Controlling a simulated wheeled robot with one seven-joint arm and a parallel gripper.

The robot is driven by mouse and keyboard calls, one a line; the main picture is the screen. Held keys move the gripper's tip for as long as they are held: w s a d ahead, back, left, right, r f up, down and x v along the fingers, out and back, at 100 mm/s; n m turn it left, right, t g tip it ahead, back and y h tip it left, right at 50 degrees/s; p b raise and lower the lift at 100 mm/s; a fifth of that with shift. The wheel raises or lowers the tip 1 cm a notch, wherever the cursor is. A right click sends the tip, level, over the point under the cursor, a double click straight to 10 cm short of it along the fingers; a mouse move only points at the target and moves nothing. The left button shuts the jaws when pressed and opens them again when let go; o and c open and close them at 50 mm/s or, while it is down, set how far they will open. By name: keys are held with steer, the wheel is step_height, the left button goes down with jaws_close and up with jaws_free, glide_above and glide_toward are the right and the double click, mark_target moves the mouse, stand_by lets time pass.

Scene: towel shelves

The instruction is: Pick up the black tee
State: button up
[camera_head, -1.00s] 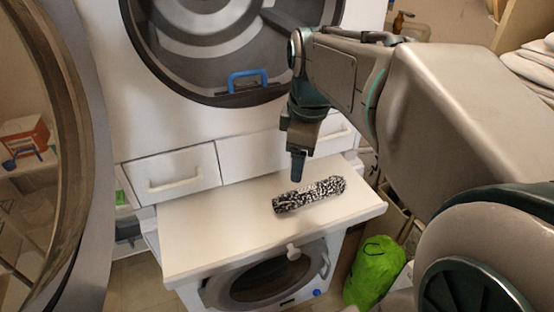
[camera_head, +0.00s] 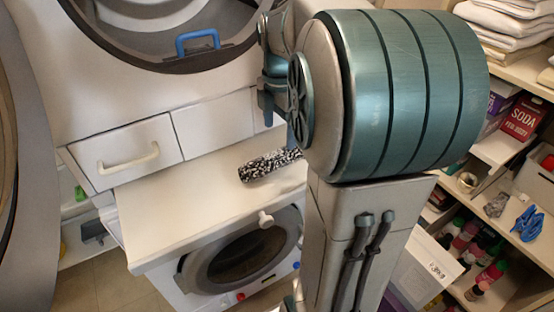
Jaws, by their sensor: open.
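A rolled, black-and-white speckled bundle (camera_head: 268,165) lies on the white top (camera_head: 185,205) of the low front-loading machine. It is the only thing there that could be the black tee; no plain black shirt shows. Its right end is partly hidden behind my arm. My gripper (camera_head: 268,112) is open, above and behind the bundle in the picture, and apart from it. It is seen side-on and partly covered by my wrist, so the gap between the fingers is hard to see.
A large machine with a blue handle (camera_head: 198,40) and white drawers (camera_head: 125,152) stands behind the top. Shelves at right hold folded white towels (camera_head: 505,20), a red soda box (camera_head: 524,117), blue clips (camera_head: 527,223) and bottles. The left part of the top is clear.

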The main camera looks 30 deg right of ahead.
mark_target(277, 153)
steer(key=f, duration=0.7)
steer(key=shift+s+a+f+p, duration=0.1)
steer(key=shift+a+f+p, duration=0.1)
steer(key=shift+a+p, duration=0.15)
steer(key=c, duration=1.1)
